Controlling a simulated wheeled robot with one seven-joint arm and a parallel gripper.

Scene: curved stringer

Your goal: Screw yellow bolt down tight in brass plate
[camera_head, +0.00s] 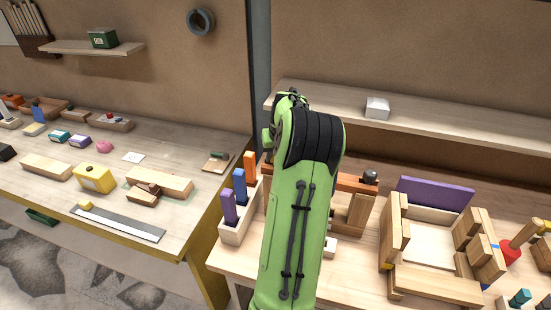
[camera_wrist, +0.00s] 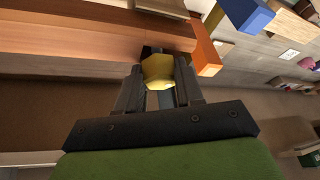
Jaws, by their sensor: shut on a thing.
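The yellow bolt (camera_wrist: 157,70) shows between the fingers of my gripper (camera_wrist: 159,88) in the wrist view. My gripper is shut on it. The bolt's head faces the camera, and its shank is hidden. A reddish-brown wooden beam (camera_wrist: 85,38) lies just beyond the bolt. The beam also shows in the head view (camera_head: 345,183), partly behind my green arm. I cannot make out the brass plate in either view, and I cannot tell how deep the bolt sits. In the head view my arm hides the gripper and the bolt.
A rack with an orange block (camera_head: 250,167), a blue block (camera_head: 240,183) and a purple block (camera_head: 229,206) stands left of my arm. The orange block is close beside my gripper in the wrist view (camera_wrist: 207,57). A wooden frame (camera_head: 435,295) stands at right. A shelf (camera_head: 430,122) runs behind.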

